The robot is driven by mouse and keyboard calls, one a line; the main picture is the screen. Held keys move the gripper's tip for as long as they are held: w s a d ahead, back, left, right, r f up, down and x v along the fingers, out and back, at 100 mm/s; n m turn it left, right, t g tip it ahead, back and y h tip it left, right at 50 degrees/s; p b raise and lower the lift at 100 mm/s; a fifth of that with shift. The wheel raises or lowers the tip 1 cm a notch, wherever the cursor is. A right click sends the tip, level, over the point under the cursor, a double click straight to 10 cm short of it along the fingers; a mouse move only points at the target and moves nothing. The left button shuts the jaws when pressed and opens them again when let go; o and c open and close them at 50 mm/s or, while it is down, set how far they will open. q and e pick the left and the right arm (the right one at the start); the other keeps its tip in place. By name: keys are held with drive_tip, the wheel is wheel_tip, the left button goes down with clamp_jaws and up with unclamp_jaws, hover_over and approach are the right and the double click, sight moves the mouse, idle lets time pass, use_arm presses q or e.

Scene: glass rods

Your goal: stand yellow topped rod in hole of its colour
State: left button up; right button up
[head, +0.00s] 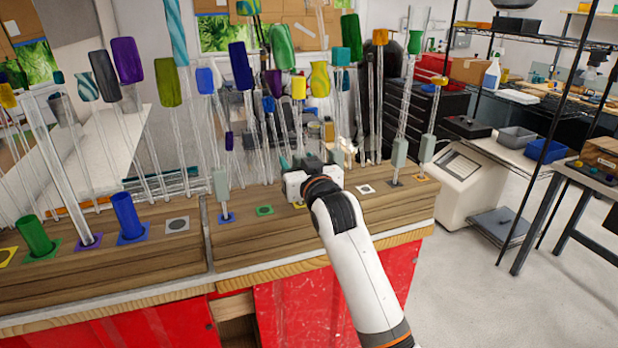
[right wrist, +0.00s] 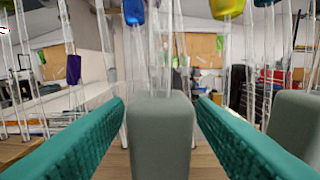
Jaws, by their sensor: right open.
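Two yellow-topped clear rods stand at the back of the rack in the head view: one with a straight yellow top (head: 299,88) and one with a flared yellow-green top (head: 319,79). A small yellow square (head: 300,206) shows on the wooden front strip, partly covered by my right gripper (head: 309,175). Another yellow square (head: 8,256) is at the far left. In the right wrist view, my right gripper's teal fingers are open on both sides of a grey block (right wrist: 161,140) with a clear rod rising from it. That rod's top is out of view. My left gripper is not in view.
Many clear rods with coloured tops crowd the wooden rack (head: 130,262). A second grey block (right wrist: 296,122) is close by at right.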

drive_tip(key=b+v, duration=0.2)
drive_tip(key=v, duration=0.8)
drive_tip(key=s+d+f+m+g+h, duration=0.1)
drive_tip(key=s+d+f+g+h, duration=0.15)
drive_tip(key=s+d+f, duration=0.65)
drive_tip(key=s+d+f+m+g+h, duration=0.1)
drive_tip(key=s+f+g, duration=0.35)
drive_tip(key=f, duration=1.15)
drive_tip(key=s+d+f+g+h, duration=0.1)
drive_tip(key=s+d+f+g, duration=0.2)
drive_tip(key=s, duration=0.5)
drive_tip(key=s+d+f+g, duration=0.2)
drive_tip(key=s+f, duration=0.2)
drive_tip(key=s, duration=0.3)
drive_tip(key=s+d+f+g+h, duration=0.1)
drive_tip(key=s+d+f+g, duration=0.2)
drive_tip(key=s, duration=0.5)
wheel_tip(320, 180, down, 25)
drive_tip(key=s+d+f+g, duration=0.1)
drive_tip(key=s+d+f, duration=0.1)
drive_tip(key=s+f, duration=1.5)
drive_tip(key=shift+d+f+n, duration=0.15)
drive_tip(key=shift+f+n, duration=0.15)
drive_tip(key=shift+n, duration=0.1)
